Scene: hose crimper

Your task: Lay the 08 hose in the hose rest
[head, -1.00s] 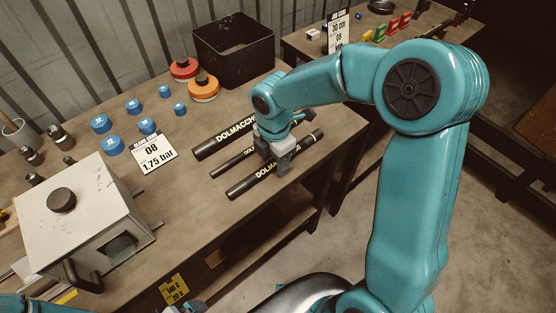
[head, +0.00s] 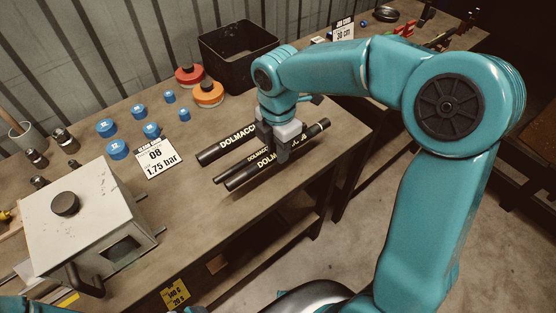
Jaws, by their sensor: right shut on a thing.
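My right gripper (head: 284,152) points down and is shut on the front black hose (head: 247,174), near the hose's middle. This hose has pale DOLMACC lettering, partly hidden by the fingers. It appears raised just above the table and partly covers the thin middle hose (head: 222,175). A thicker black hose (head: 209,156) lies behind them, its right part hidden by my gripper. I cannot make out the number 08 on the held hose. I cannot identify a hose rest. My left gripper does not show.
A grey machine box (head: 85,215) with a black knob stands at the left. A card reading 08 and 1.75 bar (head: 158,161) lies near several blue caps (head: 118,150). Red (head: 190,76) and orange (head: 208,95) round pieces sit by a black bin (head: 240,62). A second table stands beyond.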

